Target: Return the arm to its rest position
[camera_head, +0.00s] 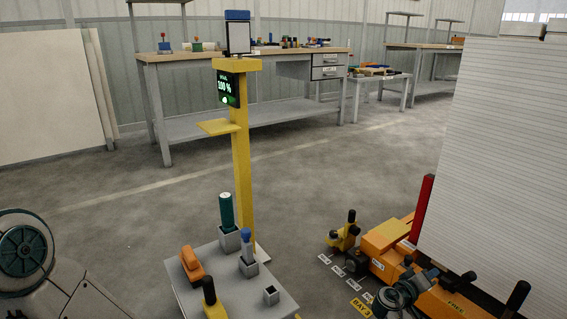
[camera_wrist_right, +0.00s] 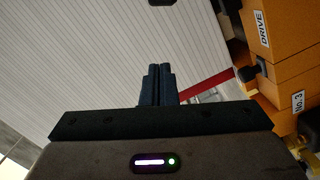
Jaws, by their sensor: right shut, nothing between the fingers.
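My right gripper (camera_wrist_right: 159,72) shows in the right wrist view with its two dark fingers pressed together and nothing between them. In the head view the right gripper (camera_head: 428,279) is at the lower right, in front of the orange gantry unit (camera_head: 391,237) and the large white ribbed panel (camera_head: 505,150). In the wrist view the fingers show against the white panel (camera_wrist_right: 95,65), with a red bar (camera_wrist_right: 205,85) close to their right. I cannot tell the gap to the panel or bar. My left gripper is not in view.
A grey stand (camera_head: 215,285) with a green cylinder (camera_head: 227,211) and an orange-handled tool (camera_head: 192,264) is at bottom centre. A yellow post (camera_head: 242,170) with a display rises behind it. A workbench (camera_head: 240,118) stands farther back. Open floor (camera_head: 330,170) lies between.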

